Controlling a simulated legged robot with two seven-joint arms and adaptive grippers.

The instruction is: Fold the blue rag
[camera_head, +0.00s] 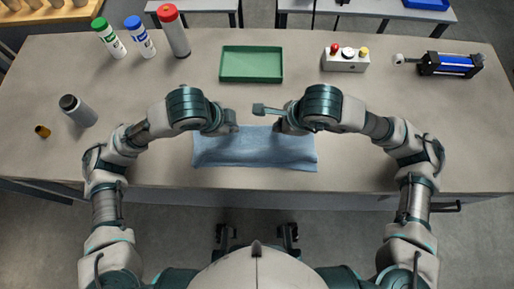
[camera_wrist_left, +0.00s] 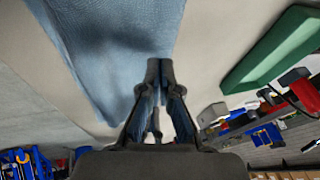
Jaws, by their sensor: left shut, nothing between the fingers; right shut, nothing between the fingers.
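The blue rag (camera_head: 255,152) lies spread as a wide rectangle on the table near its front edge. Its top left and right parts are partly hidden by my arms. In the left wrist view the rag (camera_wrist_left: 110,50) hangs into the picture from the top, beside the fingertips. My left gripper (camera_head: 232,118) is shut and empty at the rag's far edge, and its closed fingertips show in the left wrist view (camera_wrist_left: 159,66). My right gripper (camera_head: 259,109) is shut and empty, pointing left just beyond the rag's far edge. Whether the left fingertips touch the rag cannot be told.
A green tray (camera_head: 252,64) stands behind the rag. A button box (camera_head: 345,60) and a blue cylinder (camera_head: 451,64) are at the back right. The table's front edge is close to the rag.

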